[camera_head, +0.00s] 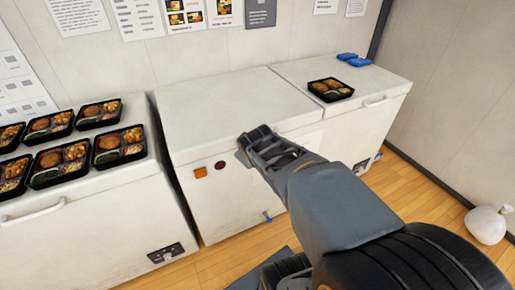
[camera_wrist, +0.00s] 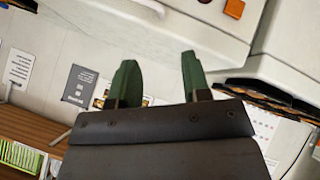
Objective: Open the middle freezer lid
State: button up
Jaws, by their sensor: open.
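The middle freezer (camera_head: 210,205) is a white chest between two others, and its lid (camera_head: 225,100) is shut, flat and bare on top. My gripper (camera_head: 258,147) is at the lid's front edge, right of an orange square (camera_head: 200,172) and a dark red round mark on the front. In the wrist view my two green fingers (camera_wrist: 157,76) stand apart with nothing between them. A white handle (camera_wrist: 150,7) shows beyond the fingers at the top of that view, apart from them. In the head view my arm hides the handle. I cannot tell whether the gripper touches the lid.
Several black bento trays (camera_head: 47,125) sit on the left freezer. One tray (camera_head: 330,90) and blue items (camera_head: 354,60) lie on the right freezer's lid. A white bag (camera_head: 486,225) is on the wooden floor at right. Papers hang on the wall behind.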

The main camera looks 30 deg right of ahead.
jog(key=w+d+f+n+t+y+b, duration=0.2)
jog(key=w+d+f+n+t+b, duration=0.2)
jog(key=d+f+n+t+b, duration=0.65)
jog(key=w+d+f+n+g+b, duration=0.1)
jog(key=w, duration=0.3)
jog(key=w+d+f+n+g+b, duration=0.1)
jog(key=w+d+f, duration=0.1)
jog(key=w, duration=0.2)
jog(key=w+d+f+n+g+b, duration=0.1)
jog(key=w+f, duration=0.1)
jog(key=w, duration=0.2)
jog(key=shift+w+d+f, duration=0.1)
jog(key=shift+w+d, duration=0.2)
jog(key=shift+d, duration=0.1)
grip_shut()
